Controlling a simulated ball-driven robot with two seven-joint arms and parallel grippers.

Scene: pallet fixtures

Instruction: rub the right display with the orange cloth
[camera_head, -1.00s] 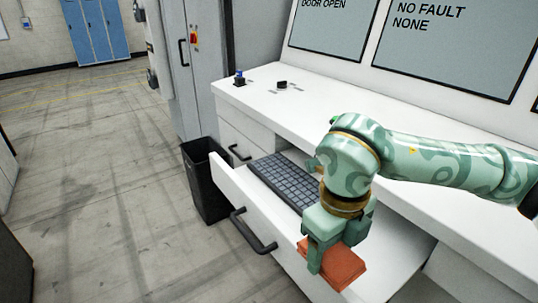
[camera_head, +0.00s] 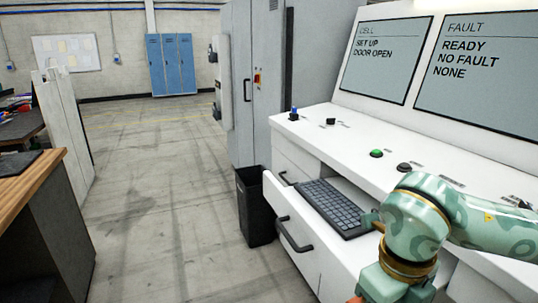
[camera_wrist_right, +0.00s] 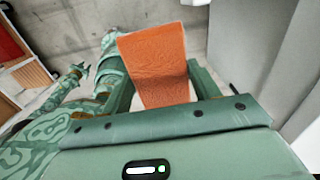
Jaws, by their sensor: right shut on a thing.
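The right display (camera_head: 478,95), headed FAULT and reading READY, NO FAULT, NONE, stands on the sloped back of the white console at the upper right of the head view. My right gripper (camera_wrist_right: 160,82) is shut on the orange cloth (camera_wrist_right: 153,50), which sticks out beyond the fingers in the right wrist view. In the head view this gripper is at the bottom edge, over the drawer area, below and away from the display; only a sliver of cloth shows.
The left display (camera_head: 385,60) stands beside the right one. Knobs and a green button (camera_head: 376,153) sit on the console top. A keyboard (camera_head: 337,205) lies in the open drawer, with a black bin (camera_head: 254,205) beside it. Open floor lies left; a wooden-topped bench (camera_head: 35,185) is further left.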

